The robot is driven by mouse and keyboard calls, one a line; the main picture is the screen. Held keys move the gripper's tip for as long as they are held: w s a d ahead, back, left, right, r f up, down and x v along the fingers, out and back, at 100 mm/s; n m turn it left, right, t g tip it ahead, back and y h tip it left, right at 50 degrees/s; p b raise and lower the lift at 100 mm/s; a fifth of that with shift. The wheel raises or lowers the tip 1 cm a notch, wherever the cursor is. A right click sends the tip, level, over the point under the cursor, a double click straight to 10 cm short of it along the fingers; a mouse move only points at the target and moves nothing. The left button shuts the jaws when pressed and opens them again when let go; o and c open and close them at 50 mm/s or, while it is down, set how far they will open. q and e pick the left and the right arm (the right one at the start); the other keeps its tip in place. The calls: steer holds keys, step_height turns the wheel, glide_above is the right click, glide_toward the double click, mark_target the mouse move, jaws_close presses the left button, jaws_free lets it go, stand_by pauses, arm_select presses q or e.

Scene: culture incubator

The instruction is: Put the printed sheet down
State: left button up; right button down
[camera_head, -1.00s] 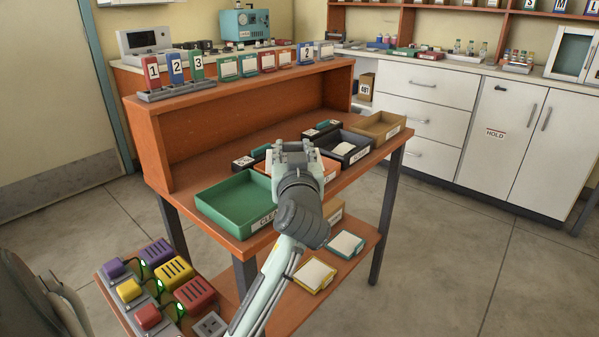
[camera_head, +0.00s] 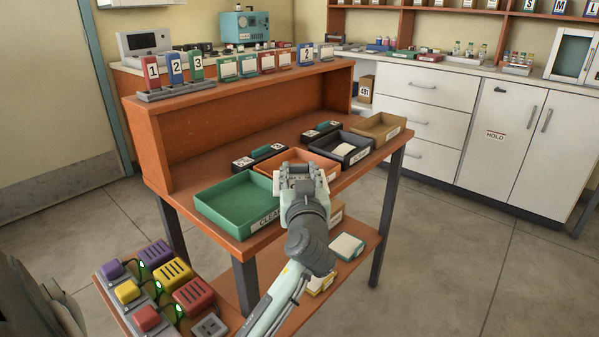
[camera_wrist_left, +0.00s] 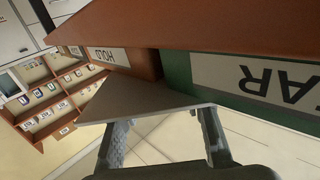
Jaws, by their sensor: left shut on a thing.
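My left gripper (camera_head: 300,172) is in front of the trays, by the front of the orange tray (camera_head: 310,157) and right of the green tray (camera_head: 205,207). In the left wrist view the printed sheet (camera_wrist_left: 140,101) shows as a thin pale-grey piece between the fingers (camera_wrist_left: 165,140), and the gripper is shut on it. The wrist view shows the green tray's label (camera_wrist_left: 275,77) and the orange tray's HOLD label (camera_wrist_left: 110,56) close beyond the sheet. My right gripper is not in view.
A dark tray (camera_head: 367,157) and a tan tray (camera_head: 392,135) stand to the right on the orange bench. Black blocks (camera_head: 260,156) lie behind the trays. A lower shelf holds a teal-edged pad (camera_head: 346,246). Colored modules (camera_head: 155,254) stand at lower left.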

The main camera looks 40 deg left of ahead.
arm_select(q)
steer(key=shift+f, duration=0.2)
steer(key=o, duration=0.9)
steer(key=shift+o, duration=0.2)
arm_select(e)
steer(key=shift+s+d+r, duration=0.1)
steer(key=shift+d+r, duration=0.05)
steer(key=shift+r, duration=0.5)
arm_select(q)
steer(key=shift+r, duration=0.15)
